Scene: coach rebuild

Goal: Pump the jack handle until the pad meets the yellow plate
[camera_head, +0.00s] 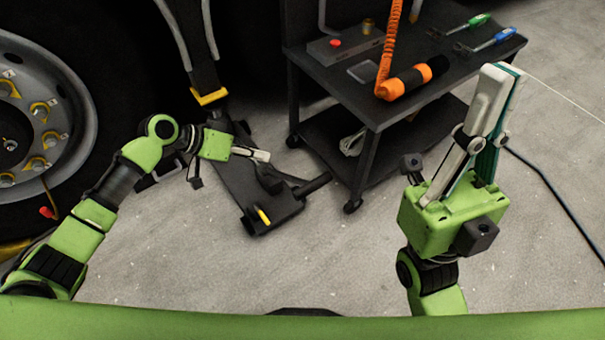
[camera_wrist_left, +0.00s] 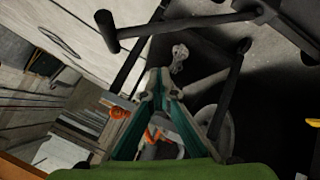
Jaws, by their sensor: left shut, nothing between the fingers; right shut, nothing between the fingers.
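The black floor jack (camera_head: 240,190) sits on the floor between the big wheel and the cart. A short black bar (camera_head: 313,184), apparently its handle, sticks out to the right. A small yellow part (camera_head: 263,216) is on its near end. The yellow plate (camera_head: 210,97) is at the lower end of a dark hanging bracket. The jack's pad is not clear, with my left arm near it. My left gripper (camera_head: 263,155) is shut and empty above the jack, left of the bar; its fingers (camera_wrist_left: 155,80) converge in the left wrist view. My right gripper (camera_head: 503,70) is shut and empty, pointing up, away from the jack.
A black cart (camera_head: 365,100) stands right of the jack, with an orange-and-black tool (camera_head: 405,82), green screwdriver (camera_head: 470,22) and blue screwdriver (camera_head: 492,40) on top. The wheel (camera_head: 75,105) is at left. A dark cable (camera_head: 550,185) lies at right. Floor in front is clear.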

